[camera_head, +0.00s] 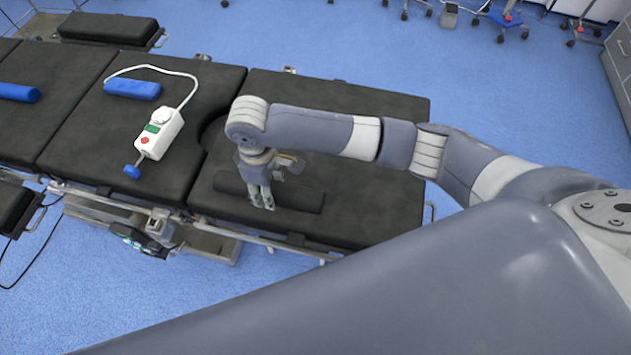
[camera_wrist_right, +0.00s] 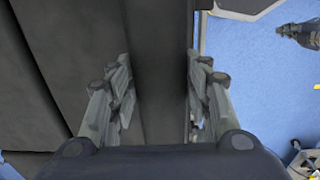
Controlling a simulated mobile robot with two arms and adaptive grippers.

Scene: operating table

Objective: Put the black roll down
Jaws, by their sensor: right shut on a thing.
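The black roll (camera_head: 300,197) is a long dark cylinder at the front of the operating table's right-hand section (camera_head: 340,215). My right gripper (camera_head: 264,204) is around the middle of the roll, pointing down. In the right wrist view the roll (camera_wrist_right: 160,60) runs up the middle of the picture, between the two fingers of the gripper (camera_wrist_right: 160,100), which are shut on it. The roll looks to be on or just above the black table pad; I cannot tell whether it touches. My left gripper is not in view.
A white device (camera_head: 160,133) with a cable and a blue knob lies on the middle section. Blue rolls (camera_head: 133,89) lie on the pads further left. The pad to the right of the roll is clear. Wheeled stands (camera_head: 510,22) are on the blue floor behind.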

